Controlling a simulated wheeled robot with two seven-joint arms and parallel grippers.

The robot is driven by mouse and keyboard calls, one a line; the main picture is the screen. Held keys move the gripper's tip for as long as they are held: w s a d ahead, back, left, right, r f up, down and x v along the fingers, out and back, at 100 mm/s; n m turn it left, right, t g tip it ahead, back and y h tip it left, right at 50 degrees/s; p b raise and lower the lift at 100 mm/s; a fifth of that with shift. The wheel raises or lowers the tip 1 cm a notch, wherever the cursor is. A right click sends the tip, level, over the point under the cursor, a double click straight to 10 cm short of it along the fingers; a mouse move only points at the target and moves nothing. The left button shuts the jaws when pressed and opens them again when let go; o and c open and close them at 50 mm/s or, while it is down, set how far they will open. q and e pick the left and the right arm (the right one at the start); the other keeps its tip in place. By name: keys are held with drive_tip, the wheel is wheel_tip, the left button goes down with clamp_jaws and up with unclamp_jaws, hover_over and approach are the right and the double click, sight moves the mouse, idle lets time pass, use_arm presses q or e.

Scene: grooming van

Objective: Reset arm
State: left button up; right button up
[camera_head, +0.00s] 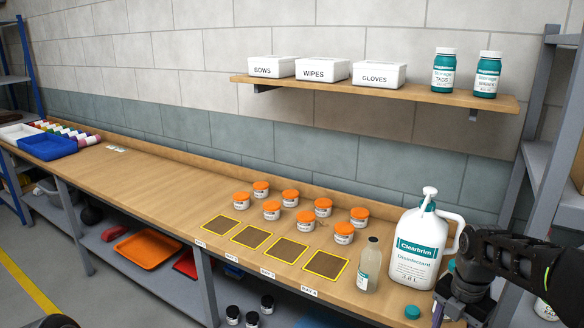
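My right arm comes in from the right edge, and its gripper (440,314) points down at the front right of the wooden bench (150,180). The fingertips are small and partly cut by the bottom edge, so I cannot tell whether they are open or shut. The gripper is just right of the large white Clearbrim disinfectant jug (414,262); whether they touch is unclear. My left gripper is not in view.
A clear bottle (369,266) and a teal cap (412,312) are near the jug. Several orange-lidded jars (305,221) stand behind yellow-edged squares (289,249). A wall shelf (400,92) holds boxes and bottles. A grey rack post (530,140) stands at right. The bench's left-middle is clear.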

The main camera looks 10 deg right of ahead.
drive_tip(key=w+a+f+m+t, duration=0.5)
drive_tip(key=w+m, duration=0.3)
drive_tip(key=m, duration=0.3)
drive_tip(key=s+a+f+m+y, duration=0.2)
drive_tip(key=a+f+m, duration=0.7)
drive_tip(key=a+f, duration=0.4)
drive_tip(key=s+a+f+m+g, duration=0.1)
drive_tip(key=s+a+f, duration=0.3)
drive_tip(key=s, duration=0.4)
drive_tip(key=s+a+f+m+g+y, duration=0.1)
drive_tip(key=s+a+f+m+g, duration=0.1)
drive_tip(key=s+a+f, duration=0.3)
drive_tip(key=s+a+f+m+g+y, duration=0.1)
drive_tip(key=s+a+f, duration=0.4)
drive_tip(key=s, duration=0.6)
drive_tip(key=shift+s+a+f+m+g, duration=0.2)
drive_tip(key=shift+a+m+g, duration=0.1)
drive_tip(key=shift+m, duration=0.5)
